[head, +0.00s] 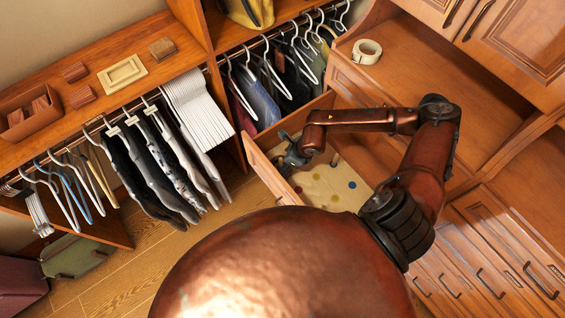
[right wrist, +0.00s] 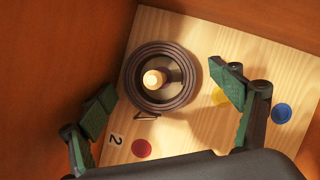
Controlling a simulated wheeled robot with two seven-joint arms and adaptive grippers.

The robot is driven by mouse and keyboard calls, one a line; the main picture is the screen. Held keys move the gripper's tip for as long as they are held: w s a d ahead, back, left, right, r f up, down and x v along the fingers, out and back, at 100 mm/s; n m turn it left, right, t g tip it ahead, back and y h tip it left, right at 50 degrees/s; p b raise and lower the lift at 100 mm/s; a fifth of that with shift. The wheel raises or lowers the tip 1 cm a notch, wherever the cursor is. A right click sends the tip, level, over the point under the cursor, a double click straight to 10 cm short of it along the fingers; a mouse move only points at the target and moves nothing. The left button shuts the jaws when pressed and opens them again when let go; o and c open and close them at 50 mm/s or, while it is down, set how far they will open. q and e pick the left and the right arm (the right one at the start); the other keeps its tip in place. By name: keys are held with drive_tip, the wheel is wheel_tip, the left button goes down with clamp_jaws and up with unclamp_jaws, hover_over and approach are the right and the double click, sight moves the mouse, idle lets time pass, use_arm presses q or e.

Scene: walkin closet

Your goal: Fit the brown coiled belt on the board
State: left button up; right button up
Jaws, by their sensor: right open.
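The brown coiled belt (right wrist: 134,82) lies on the pale wooden board (right wrist: 195,35) in the right wrist view. Its rings surround an upright peg (right wrist: 153,79) with a light top, and its buckle end points toward the bottom of the picture. The board also shows in the head view (head: 335,190), inside an open drawer; the belt cannot be made out there. My right gripper (head: 290,158) is inside the drawer above the board. Its fingers (right wrist: 170,100) are wide open, one on each side of the belt, apart from it and empty. My left gripper is not in view.
The board bears red (right wrist: 141,148), yellow (right wrist: 221,97) and blue (right wrist: 281,113) dots and a "2" label (right wrist: 115,139). Drawer walls (head: 268,172) stand close around it. A cream coil (head: 367,51) lies on the counter. Hanging trousers (head: 150,170) are left of the drawer.

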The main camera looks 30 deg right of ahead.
drive_tip(key=v, duration=1.2)
idle(0.4)
